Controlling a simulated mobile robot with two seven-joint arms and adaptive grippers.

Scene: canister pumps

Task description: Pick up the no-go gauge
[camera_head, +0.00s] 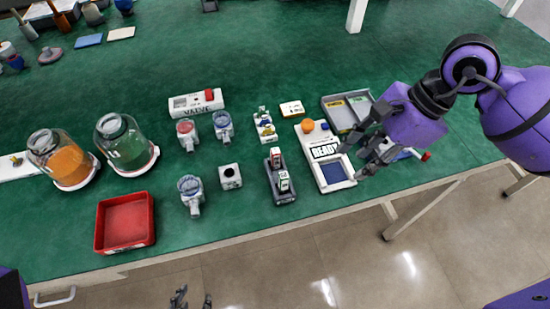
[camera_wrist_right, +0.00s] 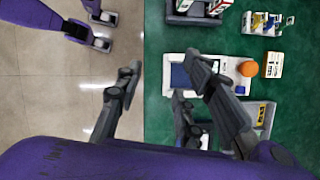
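A dark holder (camera_head: 283,196) on the green table carries two small upright blocks, also at the top edge of the right wrist view (camera_wrist_right: 192,20). The far block, with red marking, looks like the no-go gauge (camera_head: 276,155); it shows cut off in the wrist view (camera_wrist_right: 221,6). The near block with green marking (camera_head: 284,181) looks like the go gauge. Lettering is too small to read. My left gripper (camera_head: 193,299) is open and empty before the table's front edge.
The white READY fixture (camera_head: 325,150) and a grey tray (camera_head: 347,122) stand right of the holder. A white block with a hole (camera_head: 230,177), several small canister pumps and a red tray (camera_head: 124,246) lie left. The table's front edge is close to the holder.

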